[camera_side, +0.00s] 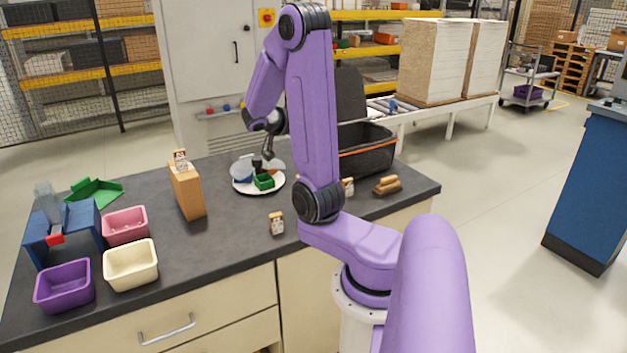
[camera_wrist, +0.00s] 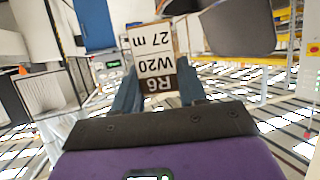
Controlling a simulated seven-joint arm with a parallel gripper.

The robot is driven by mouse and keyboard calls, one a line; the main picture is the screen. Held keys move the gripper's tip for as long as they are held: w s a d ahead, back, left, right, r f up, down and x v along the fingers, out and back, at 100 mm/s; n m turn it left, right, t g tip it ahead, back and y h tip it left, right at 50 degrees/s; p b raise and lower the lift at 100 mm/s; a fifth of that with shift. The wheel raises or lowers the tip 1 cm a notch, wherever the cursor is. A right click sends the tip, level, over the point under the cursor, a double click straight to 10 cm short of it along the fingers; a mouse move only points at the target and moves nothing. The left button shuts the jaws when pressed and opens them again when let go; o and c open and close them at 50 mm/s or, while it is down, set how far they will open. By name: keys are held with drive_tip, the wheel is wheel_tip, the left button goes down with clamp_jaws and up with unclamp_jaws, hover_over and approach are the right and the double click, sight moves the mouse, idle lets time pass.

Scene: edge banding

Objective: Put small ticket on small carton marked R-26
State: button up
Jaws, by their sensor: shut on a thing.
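My gripper (camera_wrist: 157,82) is shut on a small ticket (camera_wrist: 153,48) in the wrist view. The ticket is pale with a dark band and reads R6, W20 and 27 m upside down. A small carton (camera_side: 276,223) with a pale label stands at the bench's front. Another labelled piece (camera_side: 348,187) is partly hidden by my arm. A third labelled piece (camera_side: 180,160) is on top of a tall brown carton (camera_side: 188,192). I cannot read R-26 on any of them.
A white plate (camera_side: 240,189) with a green box (camera_side: 264,182) sits mid-bench. Pink (camera_side: 125,226), cream (camera_side: 131,265) and purple (camera_side: 64,286) bins stand left. A black crate (camera_side: 370,158) and brown blocks (camera_side: 387,185) are right. Bench between tall and small cartons is clear.

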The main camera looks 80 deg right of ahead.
drive_tip(key=s+a+m+g+y, duration=0.3)
drive_tip(key=s+a+m+g, duration=0.1)
drive_tip(key=s+a, duration=0.25)
drive_tip(key=w+d+f, duration=0.2)
drive_tip(key=d+f, duration=0.1)
drive_tip(key=w+d+f, duration=0.2)
drive_tip(key=d+f, duration=0.1)
drive_tip(key=d, duration=0.1)
drive_tip(key=w+d+f, duration=0.2)
drive_tip(key=d+f, duration=0.1)
drive_tip(key=d, duration=0.1)
drive_tip(key=shift+w+d+f, duration=0.15)
drive_tip(key=shift+w+d, duration=0.05)
drive_tip(key=shift+w, duration=0.1)
drive_tip(key=shift+w+d+f, duration=0.1)
drive_tip(key=shift+d+f, duration=0.05)
drive_tip(key=shift+f, duration=1.65)
drive_tip(key=shift+f, duration=0.2)
drive_tip(key=o, duration=1)
